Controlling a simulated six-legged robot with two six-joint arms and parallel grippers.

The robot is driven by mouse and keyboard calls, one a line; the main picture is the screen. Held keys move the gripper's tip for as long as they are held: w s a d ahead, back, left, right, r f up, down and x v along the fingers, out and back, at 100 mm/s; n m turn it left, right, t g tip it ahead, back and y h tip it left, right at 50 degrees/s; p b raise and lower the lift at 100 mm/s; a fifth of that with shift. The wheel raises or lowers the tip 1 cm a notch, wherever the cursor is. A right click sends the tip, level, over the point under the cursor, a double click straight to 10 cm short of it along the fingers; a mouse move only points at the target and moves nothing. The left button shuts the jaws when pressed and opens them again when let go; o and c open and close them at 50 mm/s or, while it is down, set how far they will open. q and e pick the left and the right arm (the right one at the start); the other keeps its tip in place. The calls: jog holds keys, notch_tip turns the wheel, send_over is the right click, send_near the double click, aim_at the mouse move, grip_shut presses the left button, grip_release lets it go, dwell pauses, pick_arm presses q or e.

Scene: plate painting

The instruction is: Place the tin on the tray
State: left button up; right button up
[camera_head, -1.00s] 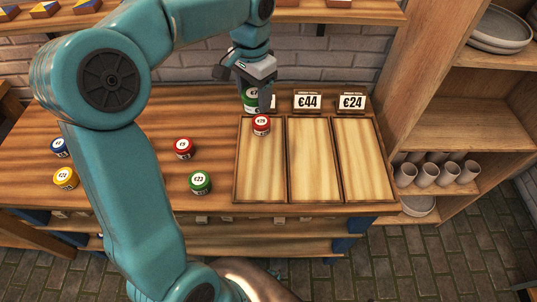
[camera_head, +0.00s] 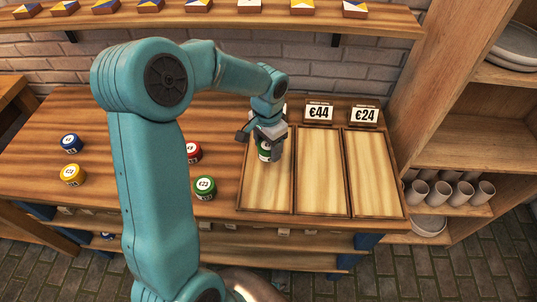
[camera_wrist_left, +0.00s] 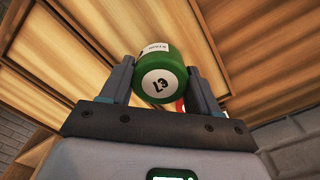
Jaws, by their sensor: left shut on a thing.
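My left gripper (camera_head: 264,150) is shut on a green tin (camera_head: 265,153). It is over the far part of the left tray (camera_head: 267,192). In the left wrist view the green tin (camera_wrist_left: 163,78) shows a white label with a 7 between the two fingers. A sliver of a red tin (camera_wrist_left: 180,105) shows behind it there; in the head view this red tin is hidden by my gripper. Whether the green tin touches anything below is unclear. The middle tray (camera_head: 322,175) and right tray (camera_head: 375,175) are empty. My right gripper is not in view.
Price signs (camera_head: 318,113) stand behind the trays; the left one is mostly hidden. A shelf unit (camera_head: 462,130) stands at right.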

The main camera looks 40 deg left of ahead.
aim_at(268, 156)
pick_arm(q)
notch_tip(268, 156, down, 4)
jog(key=shift+f, duration=0.15)
jog(key=shift+f+b, duration=0.2)
jog(key=shift+b, duration=0.1)
jog(key=o, duration=1.1)
jog(key=shift+o, duration=0.2)
jog(key=shift+r, duration=0.1)
